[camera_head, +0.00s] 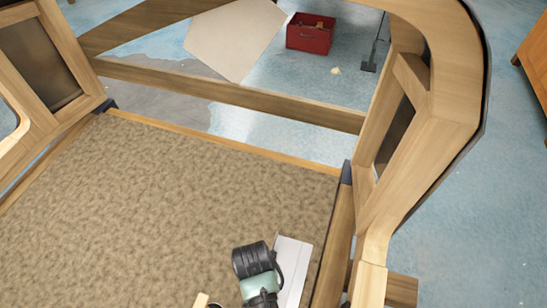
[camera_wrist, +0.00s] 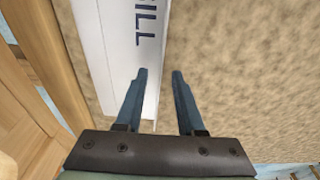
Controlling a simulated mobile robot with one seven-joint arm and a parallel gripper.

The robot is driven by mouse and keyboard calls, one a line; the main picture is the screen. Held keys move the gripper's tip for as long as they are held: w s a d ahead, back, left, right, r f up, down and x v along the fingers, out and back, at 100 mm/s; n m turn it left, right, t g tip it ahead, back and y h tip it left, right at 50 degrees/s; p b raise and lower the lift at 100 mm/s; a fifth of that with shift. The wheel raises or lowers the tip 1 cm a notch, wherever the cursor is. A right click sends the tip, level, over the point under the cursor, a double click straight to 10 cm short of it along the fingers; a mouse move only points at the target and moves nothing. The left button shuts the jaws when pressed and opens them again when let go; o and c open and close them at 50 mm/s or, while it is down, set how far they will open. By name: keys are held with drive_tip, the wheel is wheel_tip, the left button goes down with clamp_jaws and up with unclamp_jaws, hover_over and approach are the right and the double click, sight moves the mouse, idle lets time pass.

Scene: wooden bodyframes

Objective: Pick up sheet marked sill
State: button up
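The sheet marked sill is a pale flat strip (camera_head: 293,262) lying on the brown speckled floor panel near its right edge in the head view. In the wrist view the strip (camera_wrist: 115,50) shows dark letters reading "SILL" along its right part. My gripper (camera_wrist: 160,72) is open, with its two blue fingers apart. The left finger overlaps the strip in the picture, and the right finger is over the brown panel. The strip's right edge runs between the fingers. I cannot tell whether the fingers touch the strip. In the head view my wrist covers part of it.
A wooden side frame (camera_head: 430,110) rises right of the panel (camera_head: 170,200), and a wooden crossbar (camera_head: 230,95) spans beyond it. A red box (camera_head: 310,34) stands on the blue floor at the back. The panel left of my gripper is clear.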

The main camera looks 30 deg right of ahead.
clamp_jaws()
idle(1.2)
